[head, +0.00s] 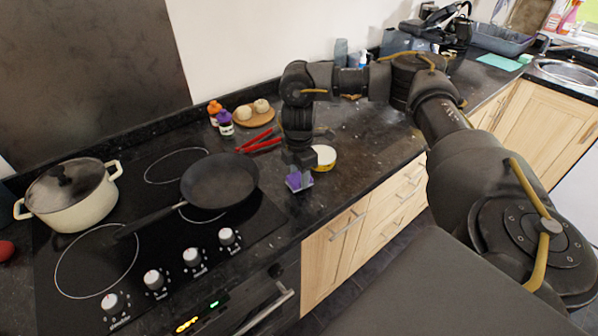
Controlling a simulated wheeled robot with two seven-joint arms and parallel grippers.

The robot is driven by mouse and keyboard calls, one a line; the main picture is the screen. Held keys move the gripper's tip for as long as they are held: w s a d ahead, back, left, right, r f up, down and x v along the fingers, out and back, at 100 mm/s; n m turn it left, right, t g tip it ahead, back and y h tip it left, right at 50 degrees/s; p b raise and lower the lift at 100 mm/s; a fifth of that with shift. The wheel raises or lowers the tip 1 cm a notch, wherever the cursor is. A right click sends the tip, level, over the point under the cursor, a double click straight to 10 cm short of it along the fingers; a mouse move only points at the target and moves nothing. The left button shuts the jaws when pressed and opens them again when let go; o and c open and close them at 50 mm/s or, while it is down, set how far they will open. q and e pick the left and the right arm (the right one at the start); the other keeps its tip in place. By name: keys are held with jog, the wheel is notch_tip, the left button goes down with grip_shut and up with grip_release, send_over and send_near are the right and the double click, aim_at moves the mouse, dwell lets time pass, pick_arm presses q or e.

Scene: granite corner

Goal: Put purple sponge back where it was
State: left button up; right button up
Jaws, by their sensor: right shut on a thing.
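The purple sponge (299,179) is at the tips of my right gripper (298,173), near the front edge of the granite counter, just right of the hob. My right gripper points down and is shut on the sponge. Its fingers partly cover the sponge, and I cannot tell whether the sponge touches the counter. My left gripper is not in view.
A black frying pan (219,181) and a lidded cream pot (70,194) stand on the hob.

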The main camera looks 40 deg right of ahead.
jog(key=shift+f, duration=0.35)
jog(key=o, duration=1.6)
jog(key=shift+r, duration=0.15)
notch_tip(320, 180, up, 9)
jog(key=p, duration=1)
